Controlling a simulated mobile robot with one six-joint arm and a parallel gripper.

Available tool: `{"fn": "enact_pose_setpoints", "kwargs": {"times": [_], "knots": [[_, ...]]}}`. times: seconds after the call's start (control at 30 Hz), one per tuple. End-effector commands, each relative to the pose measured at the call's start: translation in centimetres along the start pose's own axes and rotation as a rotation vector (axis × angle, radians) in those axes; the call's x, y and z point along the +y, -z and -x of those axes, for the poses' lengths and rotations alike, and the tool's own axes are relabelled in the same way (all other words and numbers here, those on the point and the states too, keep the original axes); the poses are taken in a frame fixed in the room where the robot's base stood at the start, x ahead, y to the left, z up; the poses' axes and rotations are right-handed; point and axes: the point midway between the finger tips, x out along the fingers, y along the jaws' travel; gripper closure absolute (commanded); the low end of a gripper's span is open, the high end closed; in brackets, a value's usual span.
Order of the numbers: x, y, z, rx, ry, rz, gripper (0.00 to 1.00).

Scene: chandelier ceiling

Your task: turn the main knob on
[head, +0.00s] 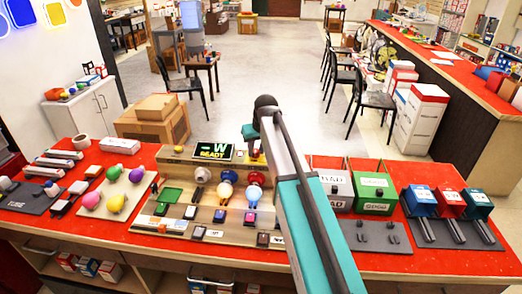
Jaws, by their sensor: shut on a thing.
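The tan control panel (180,160) stands on the red counter, with a small dark display (213,152) that shows a green "W" and "READY". I cannot tell how far the knob is turned.
A board with coloured bulbs (117,203) lies left of the panel. Grey and green bins (372,192) and blue and red bins (450,203) stand on the right. A cardboard box (152,122) is behind the panel. My arm crosses the counter's middle.

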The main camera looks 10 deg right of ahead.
Motion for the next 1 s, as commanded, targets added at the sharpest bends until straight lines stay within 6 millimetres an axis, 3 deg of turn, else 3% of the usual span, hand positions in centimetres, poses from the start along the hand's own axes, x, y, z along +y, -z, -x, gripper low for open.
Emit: {"fn": "enact_pose_setpoints", "kwargs": {"times": [0.73, 0.77, 0.8, 0.87, 1.0], "knots": [[-0.38, 0.26, 0.12, 0.006, -0.035, -0.103, 0.95], [-0.37, 0.27, 0.12, 0.006, -0.035, -0.103, 0.69], [-0.33, 0.27, 0.12, 0.006, -0.036, -0.102, 0.62], [-0.27, 0.24, 0.12, 0.005, -0.037, -0.102, 0.54], [-0.13, 0.18, 0.09, 0.004, -0.039, -0.102, 0.54]]}}
